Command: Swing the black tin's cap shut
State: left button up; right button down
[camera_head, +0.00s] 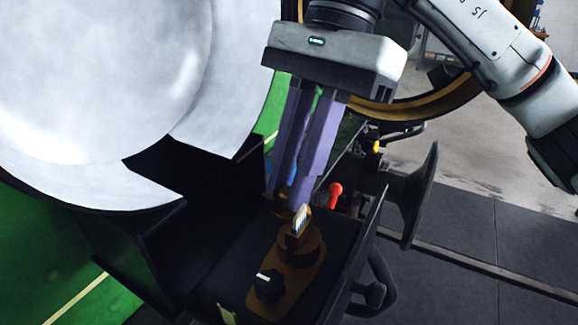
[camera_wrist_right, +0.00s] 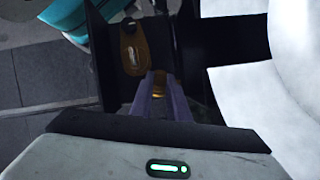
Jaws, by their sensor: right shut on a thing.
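My right gripper (camera_head: 285,190) comes down from the top with its pale purple fingers pointing down over a black box-like unit (camera_head: 330,262). In the right wrist view its fingertips (camera_wrist_right: 160,84) are close together around a small brass-brown piece (camera_wrist_right: 159,92), which is mostly hidden by the fingers. In front of the fingers stands a brown fixture (camera_head: 292,272) with a round part, a pale label and a black knob (camera_head: 268,285); it also shows in the right wrist view (camera_wrist_right: 132,48). I cannot clearly make out the black tin or its cap. My left gripper is not in view.
A large white round shell (camera_head: 90,90) fills the left, close to the black unit. A red-knobbed lever (camera_head: 335,190) and a dark flared horn-shaped part (camera_head: 418,205) stand right of the fingers. Dark floor (camera_head: 480,245) lies open at the lower right.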

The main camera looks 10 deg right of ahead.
jog(key=shift+w+d+n, duration=0.1)
jog(key=shift+w+n, duration=0.05)
jog(key=shift+n, duration=0.65)
jog(key=shift+g, duration=0.3)
jog(key=c, duration=1.7)
grip_release()
notch_tip(320, 180, up, 10)
jog(key=shift+r, duration=0.1)
jog(key=shift+h, duration=0.3)
